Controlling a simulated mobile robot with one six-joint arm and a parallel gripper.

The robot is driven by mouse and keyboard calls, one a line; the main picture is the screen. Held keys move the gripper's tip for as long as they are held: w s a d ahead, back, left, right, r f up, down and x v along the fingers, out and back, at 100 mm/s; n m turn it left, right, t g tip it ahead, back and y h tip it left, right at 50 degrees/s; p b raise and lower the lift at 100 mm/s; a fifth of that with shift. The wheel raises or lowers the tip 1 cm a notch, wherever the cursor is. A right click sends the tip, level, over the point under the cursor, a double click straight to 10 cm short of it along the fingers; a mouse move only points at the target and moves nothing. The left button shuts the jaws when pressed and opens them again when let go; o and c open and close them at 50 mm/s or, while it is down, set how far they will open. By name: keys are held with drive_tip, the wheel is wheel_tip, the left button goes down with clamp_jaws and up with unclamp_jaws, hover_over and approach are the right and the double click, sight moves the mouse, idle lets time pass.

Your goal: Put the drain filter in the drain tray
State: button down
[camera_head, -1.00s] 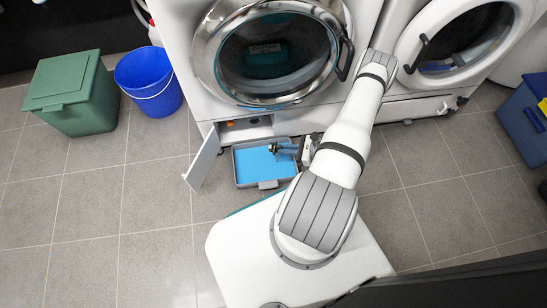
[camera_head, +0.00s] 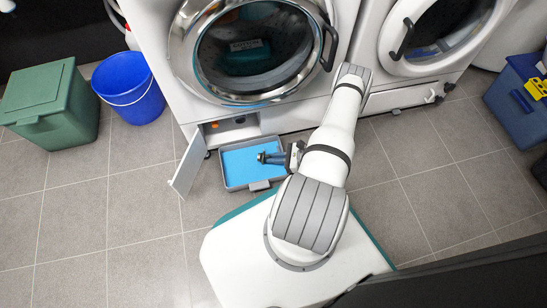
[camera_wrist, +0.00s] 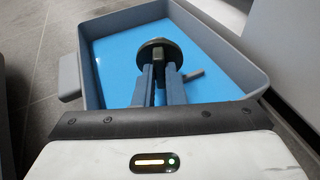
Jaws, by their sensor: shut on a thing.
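The drain filter, a dark piece with a round disc-like head (camera_wrist: 160,50), is between the fingers of my gripper (camera_wrist: 160,76), which is shut on it. In the head view the filter (camera_head: 264,157) is over the right part of the drain tray. The grey drain tray (camera_wrist: 70,60) holds blue liquid and sits on the floor in front of the washer's open hatch; its rim (camera_head: 236,187) also shows in the head view. My gripper (camera_head: 276,158) reaches in over the tray's right side. The filter's lower part is hidden, and I cannot tell its height above the liquid.
The washer's open hatch flap (camera_head: 187,167) stands just left of the tray. A blue bucket (camera_head: 128,88) and a green lidded bin (camera_head: 50,105) stand further left. A blue box (camera_head: 520,100) is at the far right. The floor at the front left is clear.

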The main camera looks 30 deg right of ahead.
drive_tip(key=shift+f, duration=0.35)
drive_tip(key=c, duration=1.5)
unclamp_jaws()
drive_tip(key=shift+f, duration=0.1)
drive_tip(key=shift+r, duration=0.2)
drive_tip(key=r+p+v, duration=0.1)
drive_tip(key=p+v, duration=0.2)
drive_tip(key=v, duration=0.9)
